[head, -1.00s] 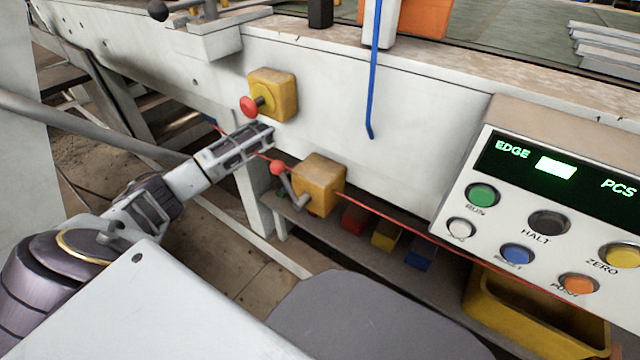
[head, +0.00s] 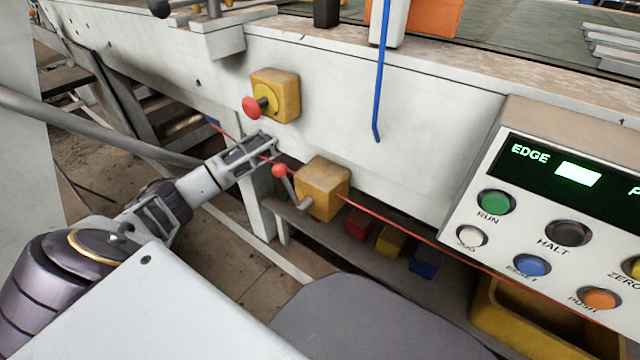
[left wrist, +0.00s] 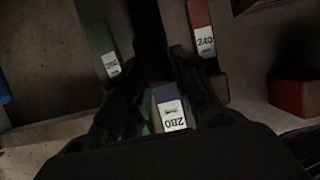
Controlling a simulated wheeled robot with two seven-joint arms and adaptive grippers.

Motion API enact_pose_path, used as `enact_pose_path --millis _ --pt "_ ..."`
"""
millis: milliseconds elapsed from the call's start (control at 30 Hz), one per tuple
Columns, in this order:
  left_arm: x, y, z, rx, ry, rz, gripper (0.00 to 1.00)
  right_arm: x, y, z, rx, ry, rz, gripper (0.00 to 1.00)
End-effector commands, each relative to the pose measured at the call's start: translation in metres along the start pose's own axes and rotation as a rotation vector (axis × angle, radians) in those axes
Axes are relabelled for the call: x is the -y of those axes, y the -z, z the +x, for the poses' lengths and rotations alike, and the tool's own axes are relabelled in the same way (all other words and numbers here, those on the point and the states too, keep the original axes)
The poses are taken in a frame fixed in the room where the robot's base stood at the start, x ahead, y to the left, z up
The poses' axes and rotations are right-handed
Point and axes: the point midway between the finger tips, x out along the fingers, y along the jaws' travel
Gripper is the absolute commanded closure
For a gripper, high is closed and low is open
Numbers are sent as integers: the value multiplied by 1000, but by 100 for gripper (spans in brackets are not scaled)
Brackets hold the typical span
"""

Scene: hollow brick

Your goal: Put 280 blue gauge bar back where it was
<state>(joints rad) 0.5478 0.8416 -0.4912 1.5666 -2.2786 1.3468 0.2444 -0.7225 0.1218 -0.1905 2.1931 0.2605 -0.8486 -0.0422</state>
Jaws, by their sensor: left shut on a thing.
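The blue gauge bar (left wrist: 160,93), with a white label reading 280, is between the fingers of my left gripper (left wrist: 166,85) in the left wrist view. The gripper is shut on it; the fingers hide part of its sides. A green bar (left wrist: 106,45) labelled 260 lies to the left and a red bar (left wrist: 199,17) labelled 240 to the upper right. In the head view my left gripper (head: 272,146) is by the machine's front, below the red knob and left of the crank box; the held bar cannot be made out there. My right gripper is out of view.
A yellow crank box (head: 323,188) with a red-knobbed handle is close by the left gripper. A red knob (head: 252,107) sticks out above it. Red, yellow and blue blocks (head: 424,262) stand on the low shelf. A thin red line crosses in front. The control panel (head: 560,210) is at right.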

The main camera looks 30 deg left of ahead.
Motion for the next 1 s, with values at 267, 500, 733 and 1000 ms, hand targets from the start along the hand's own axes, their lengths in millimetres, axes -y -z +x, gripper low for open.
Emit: enact_pose_path --millis 267,500,733,1000 --pt "-1 8 20 1 -1 -1 100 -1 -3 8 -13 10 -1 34" --pt "-1 8 20 2 -1 -1 100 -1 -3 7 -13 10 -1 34" --pt "0 11 27 1 0 -1 100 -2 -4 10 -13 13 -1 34" --pt "0 22 54 1 0 -1 100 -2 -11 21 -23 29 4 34"
